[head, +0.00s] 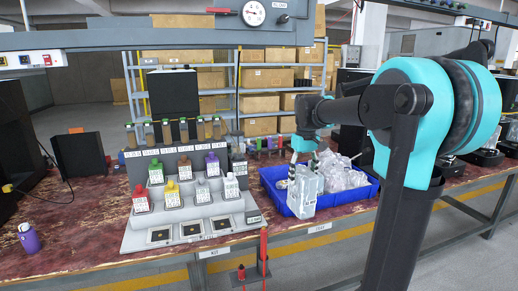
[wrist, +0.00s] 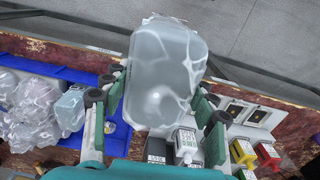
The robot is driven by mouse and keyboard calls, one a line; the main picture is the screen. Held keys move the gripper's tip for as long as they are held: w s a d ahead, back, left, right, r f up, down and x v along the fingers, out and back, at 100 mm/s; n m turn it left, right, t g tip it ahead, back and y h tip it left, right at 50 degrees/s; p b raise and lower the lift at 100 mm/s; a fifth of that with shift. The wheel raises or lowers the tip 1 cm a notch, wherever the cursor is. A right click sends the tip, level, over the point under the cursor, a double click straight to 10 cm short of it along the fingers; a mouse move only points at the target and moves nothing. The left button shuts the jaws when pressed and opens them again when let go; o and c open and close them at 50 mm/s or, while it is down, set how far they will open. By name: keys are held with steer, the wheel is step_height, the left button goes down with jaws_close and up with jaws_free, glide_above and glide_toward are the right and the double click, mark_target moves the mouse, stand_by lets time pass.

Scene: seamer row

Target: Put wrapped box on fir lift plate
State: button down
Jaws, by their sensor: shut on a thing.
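A pale grey-blue box in shiny clear wrap, the wrapped box (head: 303,194), hangs from my gripper (head: 304,158) at the front of the blue tray in the head view. In the wrist view the wrapped box (wrist: 165,70) fills the upper middle, with a green-padded finger of my gripper (wrist: 156,108) pressed to each side. Three dark square plates lie in a row along the front of the grey stepped stand (head: 135,240): a left plate (head: 160,236), a middle plate (head: 191,229) and a right plate (head: 221,222). I cannot read which is the fir lift plate.
The blue tray (head: 348,196) holds several clear-wrapped items (head: 345,174). Several bottles with coloured caps stand on the stand's steps, including a red-capped one (head: 140,200). A purple bottle (head: 29,238) stands at the bench's left. The red bench (head: 85,240) has free room left of the stand.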

steer(key=w+d+f+m, duration=0.1)
steer(key=d+f+m, duration=0.1)
steer(key=f, duration=1.4)
steer(key=w+d+f+m, duration=0.1)
steer(key=w+f+m, duration=0.1)
steer(key=f, duration=1.4)
steer(key=shift+w+d+f, duration=0.2)
steer(key=shift+d, duration=0.15)
